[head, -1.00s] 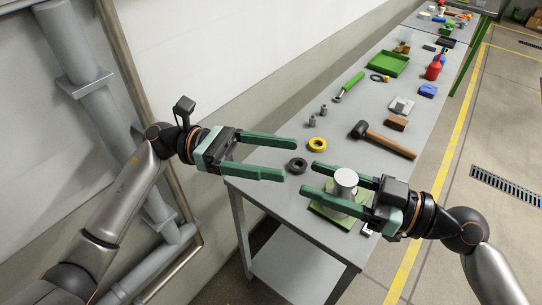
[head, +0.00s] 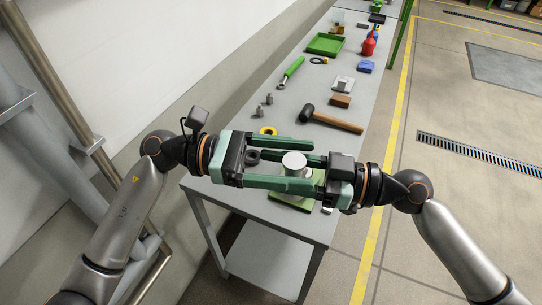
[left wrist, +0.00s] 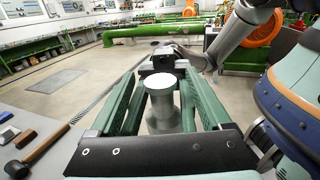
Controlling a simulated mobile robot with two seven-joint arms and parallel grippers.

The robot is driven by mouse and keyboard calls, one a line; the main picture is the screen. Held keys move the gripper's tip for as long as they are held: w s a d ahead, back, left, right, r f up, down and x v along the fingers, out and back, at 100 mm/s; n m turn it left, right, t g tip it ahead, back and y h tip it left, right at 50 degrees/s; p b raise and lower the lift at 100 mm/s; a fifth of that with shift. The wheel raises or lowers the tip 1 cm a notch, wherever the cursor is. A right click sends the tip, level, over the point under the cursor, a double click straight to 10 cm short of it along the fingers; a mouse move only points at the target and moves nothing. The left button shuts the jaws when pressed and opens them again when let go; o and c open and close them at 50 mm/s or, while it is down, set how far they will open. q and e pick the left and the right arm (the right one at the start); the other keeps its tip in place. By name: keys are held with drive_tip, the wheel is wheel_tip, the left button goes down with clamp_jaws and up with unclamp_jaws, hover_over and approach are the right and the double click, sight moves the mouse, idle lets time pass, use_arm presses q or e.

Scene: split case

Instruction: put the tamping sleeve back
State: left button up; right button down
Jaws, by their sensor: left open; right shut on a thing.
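A stepped silver cylinder (head: 294,161), which I take for the tamping sleeve, is upright over a green pad (head: 291,203) at the table's near end. The fingers partly hide the cylinder's lower part and the pad.
A mallet (head: 331,119), a brown block (head: 341,101) and a green tray (head: 326,43) lie farther back. The two grippers overlap, with little room between them.

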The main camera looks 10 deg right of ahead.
use_arm(q)
drive_tip(key=shift+d, duration=0.2)
clamp_jaws()
use_arm(e)
drive_tip(key=shift+c, duration=1)
unclamp_jaws()
